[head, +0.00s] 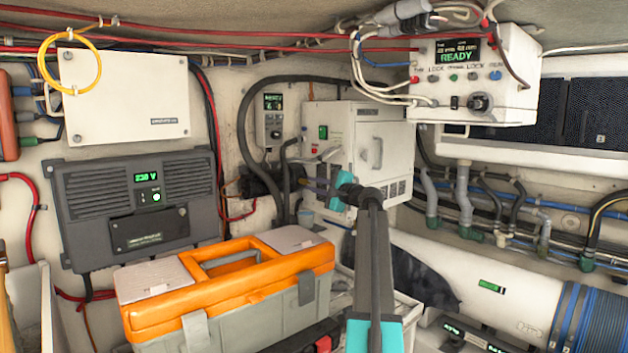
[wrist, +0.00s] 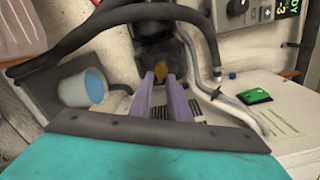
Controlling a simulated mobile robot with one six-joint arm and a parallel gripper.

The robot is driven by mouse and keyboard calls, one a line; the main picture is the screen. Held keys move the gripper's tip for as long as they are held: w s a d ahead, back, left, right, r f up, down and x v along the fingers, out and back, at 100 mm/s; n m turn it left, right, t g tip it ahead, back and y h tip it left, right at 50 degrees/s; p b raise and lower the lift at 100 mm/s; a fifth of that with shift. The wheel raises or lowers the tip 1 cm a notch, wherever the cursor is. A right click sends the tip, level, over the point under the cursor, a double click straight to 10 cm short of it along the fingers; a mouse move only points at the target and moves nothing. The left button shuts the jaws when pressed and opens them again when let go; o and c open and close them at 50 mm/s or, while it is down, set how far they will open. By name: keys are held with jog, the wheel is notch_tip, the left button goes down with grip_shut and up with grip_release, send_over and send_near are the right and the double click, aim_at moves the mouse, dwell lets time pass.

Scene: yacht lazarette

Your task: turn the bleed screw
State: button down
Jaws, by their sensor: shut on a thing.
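A small brass-coloured piece, which looks like the bleed screw (wrist: 160,70), shows in the wrist view at the tips of my gripper (wrist: 160,78). The two purple fingers are close together, with the brass piece between their tips, against a dark fitting behind. In the head view my gripper (head: 304,182) reaches in front of the white cabinet, towards a black cylindrical body (head: 258,181) on the back wall. The screw itself is too small or hidden to make out in the head view.
A white cup with blue inside (wrist: 85,88) is left of the fingers; black and grey hoses run close around them. The white cabinet (head: 342,133) stands just behind. An orange-lidded toolbox (head: 230,285) sits left of my arm, and a large white cylinder (head: 475,275) lies to the right.

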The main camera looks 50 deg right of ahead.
jog(key=m+p, duration=0.3)
jog(key=m, duration=0.1)
jog(key=m+p, duration=0.3)
jog(key=m, duration=0.1)
jog(key=a+f+m+p, duration=0.1)
jog(key=m+p, duration=0.2)
jog(key=m, duration=0.1)
jog(key=shift+p, duration=0.35)
jog(key=c, duration=1.7)
grip_release()
jog(key=shift+o, duration=0.2)
jog(key=shift+r, duration=0.1)
